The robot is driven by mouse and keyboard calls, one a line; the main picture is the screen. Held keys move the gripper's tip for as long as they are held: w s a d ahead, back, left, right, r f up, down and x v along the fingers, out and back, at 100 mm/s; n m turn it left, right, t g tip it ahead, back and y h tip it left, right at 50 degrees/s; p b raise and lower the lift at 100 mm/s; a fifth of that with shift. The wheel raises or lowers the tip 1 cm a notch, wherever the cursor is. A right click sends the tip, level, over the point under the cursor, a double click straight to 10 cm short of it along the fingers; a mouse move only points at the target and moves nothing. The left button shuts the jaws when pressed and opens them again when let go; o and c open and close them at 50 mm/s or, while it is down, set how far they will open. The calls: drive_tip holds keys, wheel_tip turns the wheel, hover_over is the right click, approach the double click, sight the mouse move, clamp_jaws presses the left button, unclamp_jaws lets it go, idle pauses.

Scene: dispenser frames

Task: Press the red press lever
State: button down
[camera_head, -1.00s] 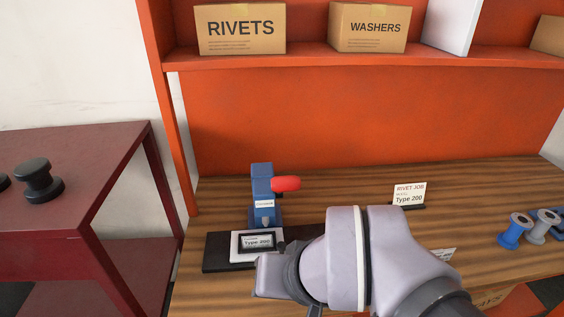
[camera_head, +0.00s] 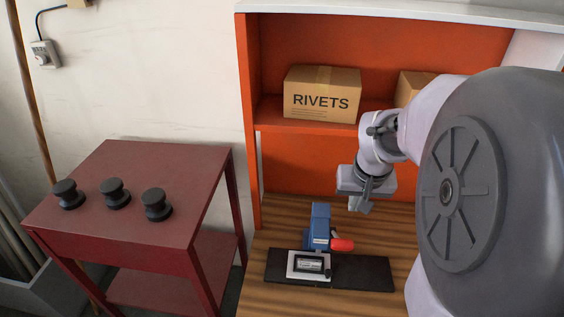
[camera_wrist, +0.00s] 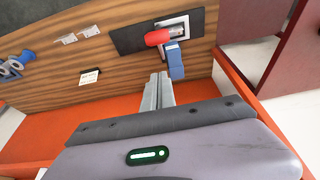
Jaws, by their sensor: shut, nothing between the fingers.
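The red press lever (camera_head: 342,245) sticks out to the right from the blue press (camera_head: 320,225), which stands on a black base plate (camera_head: 365,273) on the wooden bench. In the wrist view the gripper fingers (camera_wrist: 158,92) are together, near the blue press (camera_wrist: 175,62) and the red lever (camera_wrist: 165,36), without visible contact.
An orange shelf unit (camera_head: 247,110) rises behind the bench, with a RIVETS box (camera_head: 321,93) on its shelf close to my arm. A dark red side table (camera_head: 150,165) with several black knobbed parts stands to the left. Blue and grey spools (camera_wrist: 12,68) lie on the bench.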

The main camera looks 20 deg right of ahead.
hover_over(344, 240)
drive_tip(key=w, duration=0.1)
drive_tip(key=x, duration=0.3)
drive_tip(key=s+x, duration=0.1)
drive_tip(key=x, duration=0.2)
drive_tip(key=s+x, duration=0.1)
drive_tip(key=x, duration=0.2)
drive_tip(key=shift+a+f, duration=0.35)
drive_tip(key=shift+f, duration=0.4)
drive_tip(key=shift+s+a+f, duration=0.15)
drive_tip(key=shift+s+f, duration=0.1)
drive_tip(key=shift+f, duration=0.3)
drive_tip(key=shift+s+a+f, duration=0.15)
drive_tip(key=shift+s+f, duration=0.1)
drive_tip(key=shift+f, duration=0.25)
drive_tip(key=shift+s+a+f, duration=0.15)
drive_tip(key=shift+s+f, duration=0.1)
drive_tip(key=shift+f, duration=0.15)
